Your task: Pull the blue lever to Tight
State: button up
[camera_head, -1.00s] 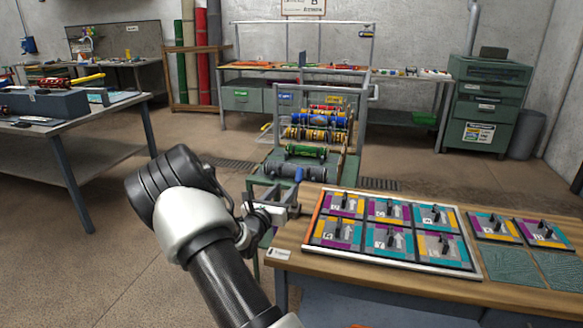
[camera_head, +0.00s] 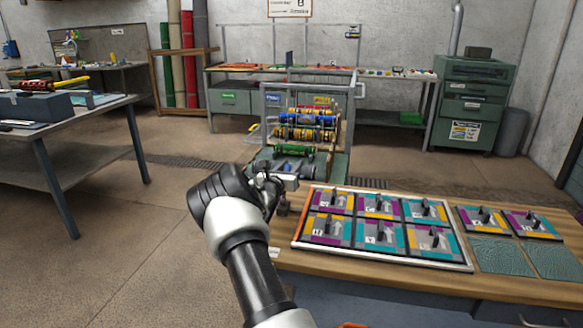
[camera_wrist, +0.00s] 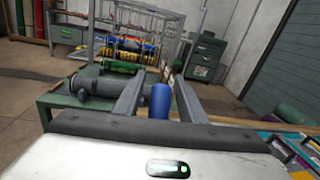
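The blue lever (camera_wrist: 160,101) shows in the wrist view as a rounded blue handle, seen between the two grey fingers of my gripper (camera_wrist: 159,82). The fingers are apart, with a gap on each side of the blue handle; I cannot tell how deep it sits between them. In the head view my gripper (camera_head: 284,180) is at the near end of the green scrubber machine (camera_head: 335,165), just left of the wooden table. No Tight marking is readable.
The wooden table (camera_head: 400,283) with a framed board of coloured tiles (camera_head: 297,243) is close on the right. The scrubber's coloured rollers (camera_head: 305,133) lie just beyond my gripper. A grey workbench (camera_head: 75,125) stands at the left, with open floor between.

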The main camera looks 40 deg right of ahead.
grip_shut()
dwell(0.4)
